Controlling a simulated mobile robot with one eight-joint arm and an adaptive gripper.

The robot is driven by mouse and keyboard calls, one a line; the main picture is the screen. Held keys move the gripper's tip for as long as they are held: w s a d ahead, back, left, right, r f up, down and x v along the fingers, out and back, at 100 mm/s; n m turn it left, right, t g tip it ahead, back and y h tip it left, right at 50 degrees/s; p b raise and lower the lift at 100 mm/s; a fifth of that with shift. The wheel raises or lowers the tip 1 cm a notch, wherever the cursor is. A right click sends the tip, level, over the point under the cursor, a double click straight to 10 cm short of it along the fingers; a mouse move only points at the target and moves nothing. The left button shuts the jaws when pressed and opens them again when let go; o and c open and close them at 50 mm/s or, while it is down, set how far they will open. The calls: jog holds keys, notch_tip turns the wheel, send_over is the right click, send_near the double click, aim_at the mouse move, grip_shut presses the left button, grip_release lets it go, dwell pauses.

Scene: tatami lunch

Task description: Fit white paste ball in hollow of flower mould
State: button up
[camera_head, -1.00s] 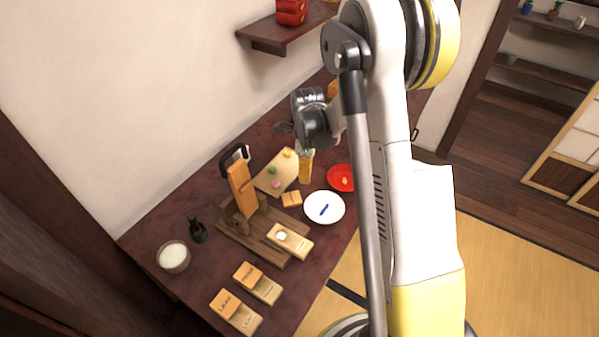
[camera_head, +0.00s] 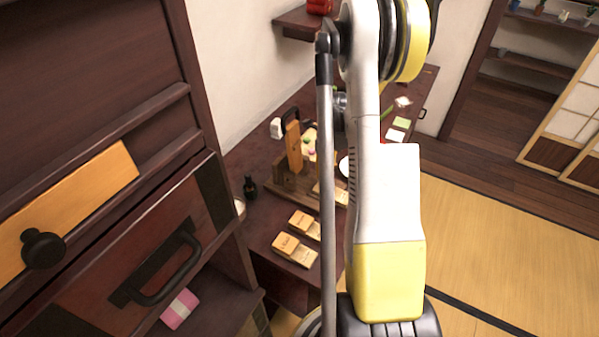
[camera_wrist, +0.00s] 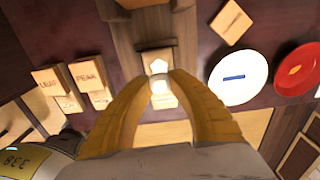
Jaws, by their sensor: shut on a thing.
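In the wrist view, my gripper (camera_wrist: 161,76) has its two yellow-orange fingers closed around the small white paste ball (camera_wrist: 160,86). Just beyond the fingertips is the pale wooden flower mould (camera_wrist: 157,53), with a light-coloured hollow in its face. The ball appears over the near part of the mould; I cannot tell whether they touch. In the head view, the mould (camera_head: 327,190) lies at the front of the wooden press, partly behind my arm. My gripper is hidden there.
The wooden press (camera_head: 293,150) stands upright behind the mould. Lettered wooden blocks (camera_wrist: 52,82) lie left, and a white plate (camera_wrist: 238,92) and red plate (camera_wrist: 300,75) lie right in the wrist view. A dark cabinet (camera_head: 90,110) with handles fills the head view's left.

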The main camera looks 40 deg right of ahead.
aim_at(324, 191)
jog(key=shift+s+a+f, duration=0.15)
jog(key=shift+s+f, duration=0.05)
jog(key=shift+d+f+b, duration=0.2)
jog(key=shift+f+b, duration=0.5)
jog(key=shift+f, duration=0.3)
jog(key=shift+f+b, duration=0.65)
jog(key=shift+f, duration=0.6)
jog(key=shift+a+f+b, duration=0.1)
jog(key=shift+f+b, duration=0.5)
jog(key=o, duration=0.9)
jog(key=shift+c, duration=0.2)
jog(key=shift+r, duration=0.15)
